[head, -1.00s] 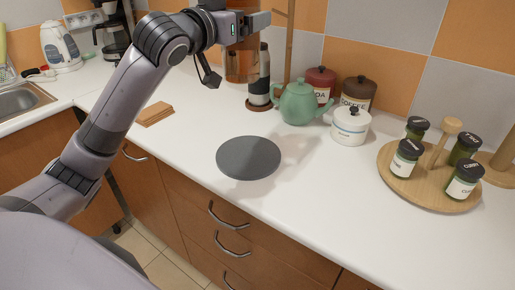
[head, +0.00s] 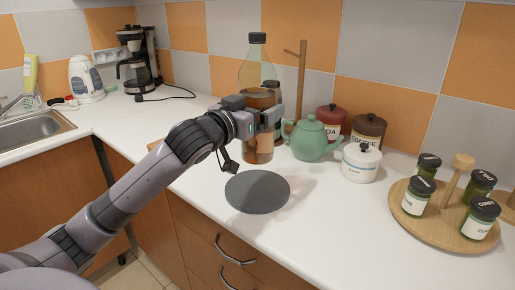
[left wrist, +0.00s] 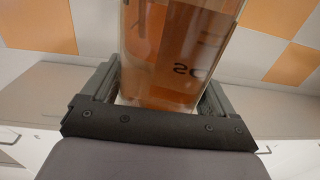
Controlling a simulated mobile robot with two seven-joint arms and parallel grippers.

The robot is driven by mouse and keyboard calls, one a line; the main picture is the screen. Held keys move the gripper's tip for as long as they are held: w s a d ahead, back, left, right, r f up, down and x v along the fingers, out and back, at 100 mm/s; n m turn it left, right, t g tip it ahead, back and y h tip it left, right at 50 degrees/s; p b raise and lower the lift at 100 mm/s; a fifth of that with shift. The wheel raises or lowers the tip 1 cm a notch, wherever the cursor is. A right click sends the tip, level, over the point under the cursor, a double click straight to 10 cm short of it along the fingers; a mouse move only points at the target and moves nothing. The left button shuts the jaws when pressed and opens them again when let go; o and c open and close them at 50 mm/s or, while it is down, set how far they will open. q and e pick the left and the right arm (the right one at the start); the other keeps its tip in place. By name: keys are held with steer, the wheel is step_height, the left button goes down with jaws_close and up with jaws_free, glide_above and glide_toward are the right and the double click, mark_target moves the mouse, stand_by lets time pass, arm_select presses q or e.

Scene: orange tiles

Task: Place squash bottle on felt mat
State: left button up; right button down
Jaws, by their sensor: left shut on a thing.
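The squash bottle (head: 258,148) is clear, with amber liquid and a black cap. My left gripper (head: 264,115) is shut around its middle and holds it upright. The dark grey round felt mat (head: 257,192) lies bare on the white counter. The bottle's base shows just above the mat's far edge in the head view; the exact gap is hard to tell. In the left wrist view the bottle (left wrist: 175,50) stands between the two fingers, with part of its dark lettering visible. My right gripper is not in view.
A green teapot (head: 312,139), a white canister (head: 361,163) and red and brown canisters stand to the right of the bottle. A dark bottle and a wooden stand are behind it. A round wooden tray (head: 444,236) with spice jars is at the right. The counter in front of the canisters is clear.

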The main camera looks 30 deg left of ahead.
mark_target(256, 145)
arm_select(q)
steer(key=shift+f+b, duration=0.5)
steer(key=shift+f, duration=3.8)
steer(key=shift+f, duration=0.1)
steer(key=o, duration=1.7)
steer(key=shift+f, duration=0.2)
steer(key=shift+c, duration=0.2)
steer(key=shift+r, duration=0.25)
steer(key=shift+s+f, duration=0.15)
steer(key=shift+s, duration=0.1)
steer(key=s+b, duration=0.1)
steer(key=s, duration=1)
steer(key=shift+s, duration=0.3)
steer(key=shift+a, duration=0.1)
